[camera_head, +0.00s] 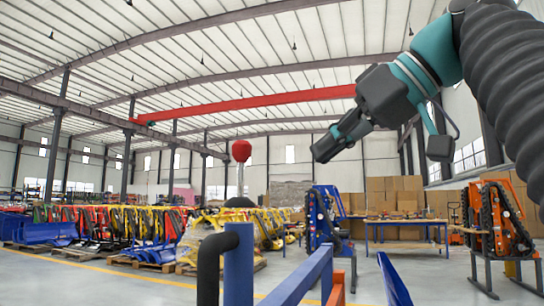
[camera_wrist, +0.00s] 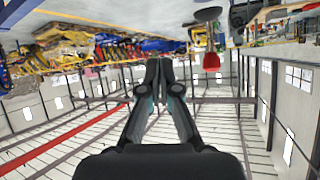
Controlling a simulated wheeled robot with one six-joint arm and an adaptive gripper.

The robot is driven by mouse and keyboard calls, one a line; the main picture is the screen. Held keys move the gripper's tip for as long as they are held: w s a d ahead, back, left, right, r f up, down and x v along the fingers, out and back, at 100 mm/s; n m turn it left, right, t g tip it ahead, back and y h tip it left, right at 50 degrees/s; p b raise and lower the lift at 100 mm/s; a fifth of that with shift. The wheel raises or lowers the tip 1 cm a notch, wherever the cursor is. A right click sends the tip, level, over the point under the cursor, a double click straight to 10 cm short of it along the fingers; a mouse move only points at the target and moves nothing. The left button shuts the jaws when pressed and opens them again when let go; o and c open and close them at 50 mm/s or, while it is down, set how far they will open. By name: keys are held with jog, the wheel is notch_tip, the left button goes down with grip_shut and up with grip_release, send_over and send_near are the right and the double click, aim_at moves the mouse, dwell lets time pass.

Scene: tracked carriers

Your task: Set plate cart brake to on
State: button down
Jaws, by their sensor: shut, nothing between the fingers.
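A lever with a red knob (camera_head: 241,151) on a thin metal stem rises from a black base (camera_head: 240,202) in the head view; it stands about upright. In the wrist view, which is upside down, the red knob (camera_wrist: 211,61) is right of my fingertips. My gripper (camera_head: 322,149) is in the air to the right of the knob in the head view, pointing left and down. Its fingers (camera_wrist: 158,68) are together and empty, apart from the lever. No brake label is readable, and I cannot tell which position the lever is in.
A blue frame (camera_head: 300,282) with a black bent handle (camera_head: 208,268) stands in the foreground. Behind are tracked carriers, blue (camera_head: 322,215) and orange (camera_head: 498,215), a blue workbench (camera_head: 405,222) and stacked boxes (camera_head: 395,190). The air between my gripper and the knob looks clear.

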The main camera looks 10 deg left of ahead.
jog(key=w+d+f+g+y+b, duration=0.1)
jog(key=w+d+f+g+y, duration=0.1)
jog(key=d+f, duration=0.15)
jog(key=n+g+y, duration=0.6)
jog(key=n, duration=0.2)
send_near(242, 147)
jog(key=a, duration=0.6)
jog(key=shift+w+a+b, duration=0.15)
jog(key=shift+w+b, duration=0.1)
jog(key=shift+b, duration=0.05)
jog(key=shift+a+r, duration=0.25)
jog(key=shift+a, duration=0.2)
jog(key=shift+w+a+r, duration=0.15)
jog(key=shift+w+a, duration=0.05)
jog(key=shift+a, duration=0.65)
jog(key=shift+w+a+r, duration=0.15)
jog(key=shift+a, duration=0.7)
